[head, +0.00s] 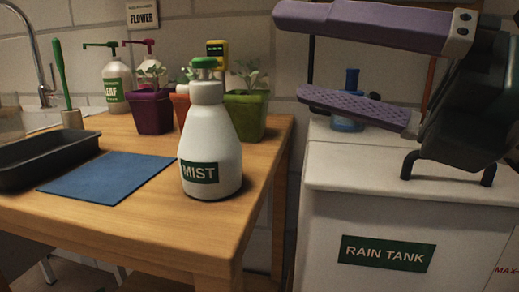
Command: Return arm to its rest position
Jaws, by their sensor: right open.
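My right gripper (287,54) comes in from the right in the head view, over the rain tank (333,166). Its two purple fingers are spread apart, one above the other, with nothing between them at the tips. The fingertips point left and are apart from the white MIST bottle (211,134), which stands upright on the wooden table. The rest of the right arm runs out of the picture. My left gripper is not in view.
A blue mat (108,185) and a black tray (45,160) lie on the table (160,225). Behind stand a purple pot (151,112), a green pot (247,114), and a LEAF bottle (117,85). A blue bottle (349,102) stands on the tank. A gap separates table and tank.

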